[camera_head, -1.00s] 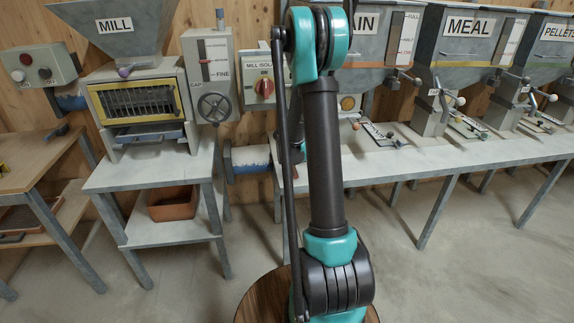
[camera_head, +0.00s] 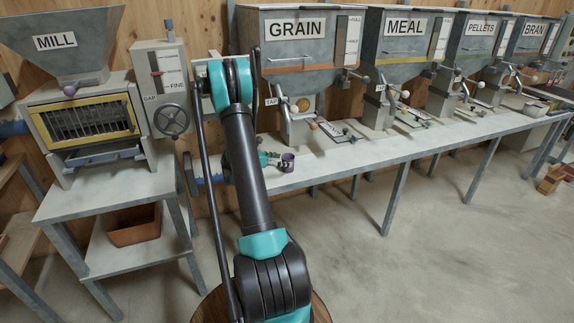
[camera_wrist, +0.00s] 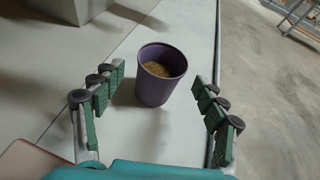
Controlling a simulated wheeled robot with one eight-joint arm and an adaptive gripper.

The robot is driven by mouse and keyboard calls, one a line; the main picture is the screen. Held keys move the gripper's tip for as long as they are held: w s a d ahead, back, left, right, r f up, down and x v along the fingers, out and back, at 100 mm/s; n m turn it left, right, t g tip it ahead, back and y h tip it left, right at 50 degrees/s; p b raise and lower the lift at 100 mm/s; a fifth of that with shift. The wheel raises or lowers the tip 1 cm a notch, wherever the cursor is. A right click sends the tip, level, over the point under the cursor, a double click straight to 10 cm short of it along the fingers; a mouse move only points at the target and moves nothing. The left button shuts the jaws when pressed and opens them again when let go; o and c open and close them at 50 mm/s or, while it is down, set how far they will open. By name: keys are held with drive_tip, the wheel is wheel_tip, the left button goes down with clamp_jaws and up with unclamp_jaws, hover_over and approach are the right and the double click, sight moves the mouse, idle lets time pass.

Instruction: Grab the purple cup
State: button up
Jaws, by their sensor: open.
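The purple cup (camera_wrist: 152,92) stands upright on the pale bench top in the wrist view, with a brownish, grainy content inside. In the head view the cup (camera_head: 287,163) is small, at the bench's front edge just right of my arm. My gripper (camera_wrist: 157,80) is open, its green-padded fingers to the left and right of the cup. The cup lies ahead of and partly between the fingertips, with gaps visible on both sides. My gripper (camera_head: 268,159) shows in the head view right beside the cup, partly hidden by my arm.
The long bench (camera_head: 335,165) carries hoppers marked GRAIN (camera_head: 297,40), MEAL (camera_head: 405,35), PELLETS (camera_head: 481,40) and BRAN (camera_head: 533,38). The mill (camera_head: 88,118) stands at left on its own table. A wooden block (camera_head: 550,179) lies on the floor at right. Floor in front of the bench is clear.

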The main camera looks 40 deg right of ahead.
drive_tip(key=x, duration=0.3)
drive_tip(key=shift+d+f, duration=0.1)
drive_tip(key=shift+d, duration=0.05)
drive_tip(key=x, duration=0.5)
drive_tip(key=shift+f, duration=0.3)
drive_tip(key=c, duration=1.5)
drive_tip(key=shift+c, duration=0.5)
drive_tip(key=shift+r, duration=0.15)
